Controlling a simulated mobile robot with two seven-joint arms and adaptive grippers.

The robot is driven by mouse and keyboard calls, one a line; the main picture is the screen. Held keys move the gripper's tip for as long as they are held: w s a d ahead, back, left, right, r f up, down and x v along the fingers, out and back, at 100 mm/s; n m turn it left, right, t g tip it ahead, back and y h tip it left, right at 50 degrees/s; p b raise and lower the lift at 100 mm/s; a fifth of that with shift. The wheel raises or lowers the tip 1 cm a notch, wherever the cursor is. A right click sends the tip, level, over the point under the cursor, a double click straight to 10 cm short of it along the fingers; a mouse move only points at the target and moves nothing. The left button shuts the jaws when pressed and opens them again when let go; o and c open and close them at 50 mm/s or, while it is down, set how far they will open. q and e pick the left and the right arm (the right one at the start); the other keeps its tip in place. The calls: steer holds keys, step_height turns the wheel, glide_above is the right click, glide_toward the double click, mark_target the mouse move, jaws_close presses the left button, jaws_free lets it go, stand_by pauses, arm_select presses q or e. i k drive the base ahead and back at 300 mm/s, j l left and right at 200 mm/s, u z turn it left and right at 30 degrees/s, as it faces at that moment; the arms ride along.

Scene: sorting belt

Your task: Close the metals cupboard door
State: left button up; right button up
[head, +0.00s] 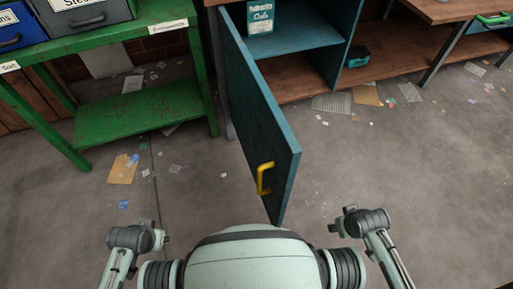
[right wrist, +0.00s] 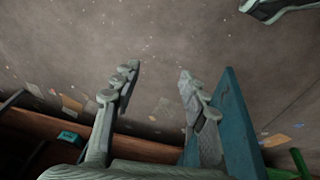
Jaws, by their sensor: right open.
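The teal cupboard door (head: 258,110) stands swung open toward me in the head view, with a yellow handle (head: 264,178) near its free edge. The cupboard's teal interior (head: 295,45) is exposed behind it. My right gripper (head: 338,222) is open and empty, to the right of the door's free edge and apart from it in the head view. In the right wrist view, the door (right wrist: 237,125) shows beside the right-hand finger of the open gripper (right wrist: 160,75); contact cannot be told. My left gripper (head: 163,240) is left of the door, apart from it, its jaw state unclear.
A green table (head: 140,115) with blue and black bins stands at the left. A carton (head: 262,15) sits in the cupboard, and a small teal box (head: 357,57) lies right of it. Paper scraps litter the floor; the floor right of the door is mostly clear.

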mark_target(273, 152)
steer(key=k+j+u, duration=0.1)
steer(key=k+j, duration=0.35)
steer(key=j, duration=0.2)
steer(key=k+j+u, duration=0.25)
steer(key=k+j, duration=0.2)
steer(key=j, duration=0.25)
